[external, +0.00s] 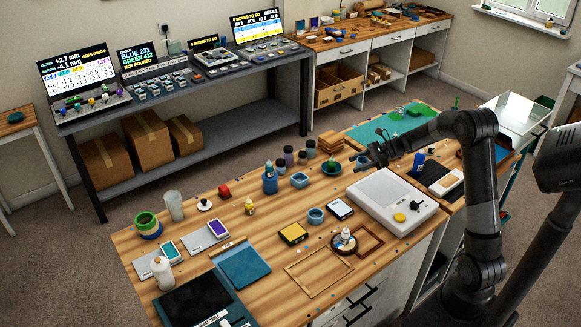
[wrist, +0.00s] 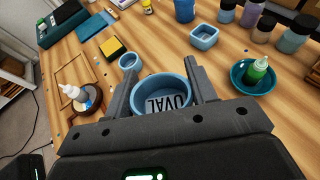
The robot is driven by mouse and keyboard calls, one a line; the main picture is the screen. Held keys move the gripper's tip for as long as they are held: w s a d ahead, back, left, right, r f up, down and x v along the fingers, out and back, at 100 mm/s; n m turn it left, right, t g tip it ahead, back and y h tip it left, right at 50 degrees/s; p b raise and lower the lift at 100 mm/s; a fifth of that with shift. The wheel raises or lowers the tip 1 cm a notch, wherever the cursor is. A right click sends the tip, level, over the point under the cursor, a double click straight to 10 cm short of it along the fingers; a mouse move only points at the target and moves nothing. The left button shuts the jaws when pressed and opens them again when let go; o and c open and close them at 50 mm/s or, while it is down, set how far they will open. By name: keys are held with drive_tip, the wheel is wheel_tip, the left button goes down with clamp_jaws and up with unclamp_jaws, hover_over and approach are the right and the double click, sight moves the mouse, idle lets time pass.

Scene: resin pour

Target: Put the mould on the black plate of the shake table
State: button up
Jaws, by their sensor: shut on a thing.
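My gripper (wrist: 160,85) is shut on a blue oval mould (wrist: 162,84) marked OVAL, with one finger on each side of it. The mould looks upright, and its inside shows. In the external view my gripper (external: 369,157) is above the back of the workbench, behind the white device; the mould is small and partly hidden there. The shake table's black plate (external: 194,299) lies at the front left of the bench, well away from my gripper. The shake table (wrist: 64,22) also shows at the top left of the wrist view.
A round blue cup (external: 316,215), a square blue cup (external: 300,180) and a yellow-black box (external: 293,233) stand mid-bench. A blue sheet (external: 245,264) lies beside the shake table. A wooden frame (external: 319,272) and a small bottle (external: 345,237) on a round stand are at the front.

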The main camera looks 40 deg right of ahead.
drive_tip(key=w+a+n+g+y, duration=0.1)
drive_tip(key=w+a, duration=0.2)
drive_tip(key=a, duration=0.6)
drive_tip(key=w+a+n+g, duration=0.1)
drive_tip(key=w+a, duration=0.1)
drive_tip(key=a, duration=0.7)
drive_tip(key=n+g, duration=0.4)
drive_tip(key=g, duration=0.1)
hover_over(205, 294)
drive_tip(key=shift+y, duration=0.3)
drive_tip(key=f, duration=0.5)
drive_tip(key=shift+w+d+f, duration=0.1)
drive_tip(key=shift+d+f, duration=0.05)
drive_tip(key=shift+d, duration=0.1)
drive_tip(key=shift+a+f, duration=0.3)
drive_tip(key=shift+a, duration=0.05)
drive_tip(key=shift+f, duration=1.9)
